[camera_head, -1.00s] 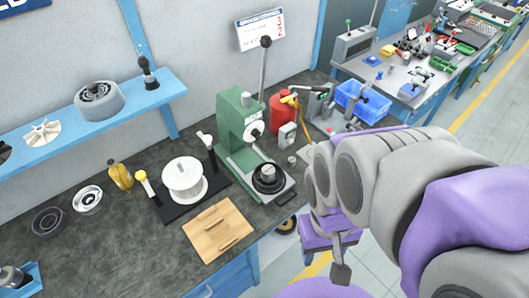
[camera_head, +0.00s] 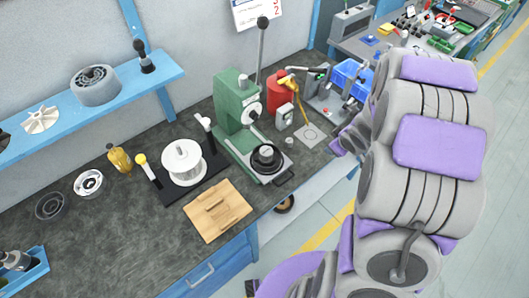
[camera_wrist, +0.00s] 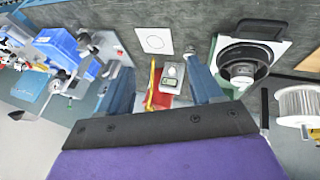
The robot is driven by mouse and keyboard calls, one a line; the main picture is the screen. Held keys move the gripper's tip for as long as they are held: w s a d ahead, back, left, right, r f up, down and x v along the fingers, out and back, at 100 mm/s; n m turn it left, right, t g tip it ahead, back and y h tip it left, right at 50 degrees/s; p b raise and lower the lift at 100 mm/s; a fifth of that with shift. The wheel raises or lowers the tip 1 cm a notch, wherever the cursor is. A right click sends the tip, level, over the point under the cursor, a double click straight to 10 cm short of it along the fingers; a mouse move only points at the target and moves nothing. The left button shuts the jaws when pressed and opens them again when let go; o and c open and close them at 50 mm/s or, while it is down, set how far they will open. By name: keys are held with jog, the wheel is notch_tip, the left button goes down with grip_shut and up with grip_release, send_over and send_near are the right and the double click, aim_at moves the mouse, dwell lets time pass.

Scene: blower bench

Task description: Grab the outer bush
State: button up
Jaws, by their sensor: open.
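No part is clearly marked as the outer bush. One small grey metal cylinder (camera_head: 289,141) stands on the bench right of the green press; I cannot tell if it is the bush. Another metal part (camera_head: 266,152) sits in the black ring (camera_head: 268,163) on the press base. The ring also shows at the right of the wrist view (camera_wrist: 243,66). My gripper (camera_wrist: 162,66) is open and empty, its two blue-grey fingers spread above the bench. A grey meter (camera_wrist: 172,79) appears between them, apart from them. In the head view my arm mostly hides the gripper.
The green press (camera_head: 237,112) has a tall upright lever. A red canister (camera_head: 277,88), a white sheet with a circle (camera_head: 310,137) and a blue bin (camera_head: 350,76) are nearby. A white spool (camera_head: 183,162) and wooden board (camera_head: 217,211) are left.

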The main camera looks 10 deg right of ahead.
notch_tip(320, 180, down, 4)
jog(key=a+n+y, duration=0.1)
jog(key=a+y, duration=0.1)
jog(key=y, duration=0.1)
jog(key=n+t+y+p, duration=0.1)
jog(key=t+y, duration=0.2)
jog(key=y, duration=0.4)
send_near(268, 151)
jog(key=b+x, duration=0.1)
jog(key=x, duration=0.4)
jog(key=shift+a+f, duration=0.15)
jog(key=shift+a, duration=0.2)
jog(key=shift+d+f+b+x, duration=0.15)
jog(key=shift+b+x, duration=0.2)
jog(key=shift+x, duration=0.8)
jog(key=shift+d+f+b+x, duration=0.15)
jog(key=shift+b+x, duration=0.15)
jog(key=shift+x, duration=0.85)
jog(key=shift+w+a+f, duration=0.1)
jog(key=shift+w+a, duration=0.2)
jog(key=shift+a, duration=0.05)
jog(key=shift+c, duration=0.2)
jog(key=c, duration=0.9)
jog(key=shift+o, duration=0.2)
